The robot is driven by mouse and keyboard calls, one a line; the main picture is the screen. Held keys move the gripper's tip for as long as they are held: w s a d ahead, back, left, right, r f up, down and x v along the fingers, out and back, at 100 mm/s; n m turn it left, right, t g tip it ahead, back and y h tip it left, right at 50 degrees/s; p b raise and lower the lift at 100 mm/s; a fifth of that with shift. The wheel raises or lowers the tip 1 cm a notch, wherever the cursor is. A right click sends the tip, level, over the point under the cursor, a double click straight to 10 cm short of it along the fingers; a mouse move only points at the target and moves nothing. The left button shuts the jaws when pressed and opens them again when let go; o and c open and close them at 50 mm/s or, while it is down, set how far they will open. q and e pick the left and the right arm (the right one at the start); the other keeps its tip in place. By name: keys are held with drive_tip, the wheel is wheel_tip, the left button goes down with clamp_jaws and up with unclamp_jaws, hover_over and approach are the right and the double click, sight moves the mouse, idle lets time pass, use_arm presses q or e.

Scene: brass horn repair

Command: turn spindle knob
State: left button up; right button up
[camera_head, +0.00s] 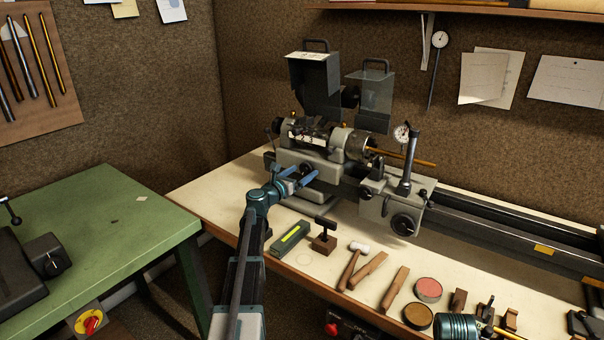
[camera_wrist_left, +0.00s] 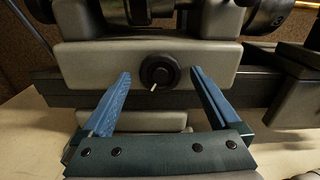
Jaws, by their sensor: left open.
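The spindle knob (camera_wrist_left: 160,72) is a small round black knob with a white pointer mark, on the grey front face of the lathe's headstock (camera_wrist_left: 85,62). The pointer slants down and to the left in the left wrist view. My left gripper (camera_wrist_left: 160,76) is open, its two blue fingers one on each side of the knob with a clear gap to both; I cannot tell if the tips reach its depth. In the head view my left gripper (camera_head: 311,174) reaches the lathe headstock (camera_head: 312,157) from the front, partly hiding the knob.
On the cream bench (camera_head: 215,196) in front of the lathe lie a green-marked grey tool (camera_head: 290,238), a small wooden block with a black top (camera_head: 323,238), a mallet (camera_head: 354,262) and wooden strips (camera_head: 394,290). A dial gauge (camera_head: 401,134) stands right of the headstock.

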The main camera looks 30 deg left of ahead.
use_arm(q)
drive_tip(key=shift+w, duration=0.2)
drive_tip(key=c, duration=1.4)
drive_tip(key=shift+o, duration=0.2)
drive_tip(key=shift+m, duration=0.4)
drive_tip(key=m, duration=0.5)
drive_tip(key=shift+m, duration=0.4)
drive_tip(key=m, duration=0.5)
drive_tip(key=shift+m, duration=0.4)
